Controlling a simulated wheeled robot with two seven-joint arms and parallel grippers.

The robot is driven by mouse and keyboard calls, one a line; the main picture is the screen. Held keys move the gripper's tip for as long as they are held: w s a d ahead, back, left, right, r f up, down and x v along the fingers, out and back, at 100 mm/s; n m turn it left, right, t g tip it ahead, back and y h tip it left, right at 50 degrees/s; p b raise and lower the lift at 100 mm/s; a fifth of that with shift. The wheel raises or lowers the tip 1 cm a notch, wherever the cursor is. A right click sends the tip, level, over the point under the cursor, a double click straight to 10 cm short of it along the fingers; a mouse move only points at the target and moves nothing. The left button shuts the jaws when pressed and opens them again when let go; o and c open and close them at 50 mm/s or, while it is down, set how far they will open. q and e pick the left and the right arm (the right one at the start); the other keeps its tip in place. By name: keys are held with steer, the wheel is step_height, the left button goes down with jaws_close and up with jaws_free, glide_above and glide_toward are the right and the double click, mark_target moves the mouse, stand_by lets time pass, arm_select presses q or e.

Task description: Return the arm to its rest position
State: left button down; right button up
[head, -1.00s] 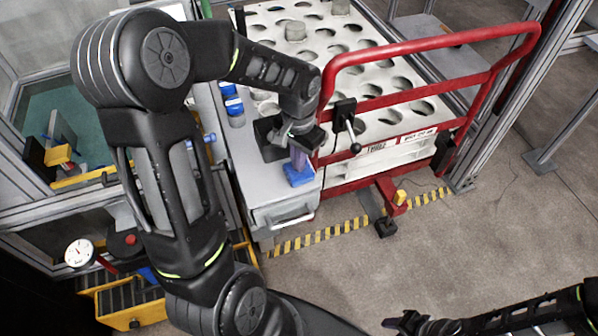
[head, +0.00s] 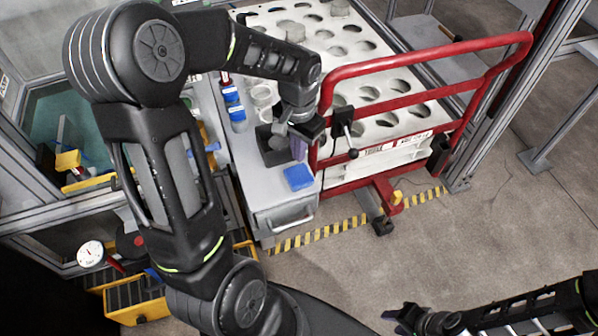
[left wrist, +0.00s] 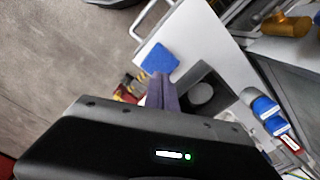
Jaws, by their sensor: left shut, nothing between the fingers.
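My left arm reaches in from the left in the head view. My left gripper (head: 299,148) is shut and empty above the grey cabinet top, just behind a blue pad (head: 298,177). In the left wrist view the shut purple-grey fingers (left wrist: 161,92) point towards the blue pad (left wrist: 160,58), with no object between them. My right gripper (head: 405,318) is low at the bottom right of the head view, apart from everything; its fingers are too small and dark to read.
A red-railed cart (head: 420,64) with a white holed tray (head: 375,120) stands right beside the left gripper. Blue-capped bottles (head: 234,104) and a dark block (head: 276,146) sit on the cabinet (head: 262,187). Open floor (head: 420,250) lies in front.

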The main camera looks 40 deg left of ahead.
arm_select(q)
steer(key=shift+r, duration=0.15)
stand_by(0.4)
steer(key=w+d+f+n+t+h, duration=0.1)
steer(key=w+d+f+t+h, duration=0.1)
steer(key=w+d+f+t, duration=0.3)
steer(key=s+d+f+n+h+p, duration=0.1)
steer(key=s+d+f+p, duration=0.1)
steer(key=d+f, duration=0.6)
steer(key=s+d+f+g+p, duration=0.1)
steer(key=s+d+f+g, duration=0.1)
steer(key=s+d, duration=0.4)
steer(key=s+d+f+g+h+p, duration=0.1)
steer(key=s+d+f, duration=0.4)
steer(key=s, duration=0.6)
steer(key=shift+s+d+f+n+g, duration=0.2)
steer(key=shift+d+n+g, duration=0.2)
steer(key=shift+g, duration=0.2)
steer(key=shift+a, duration=0.15)
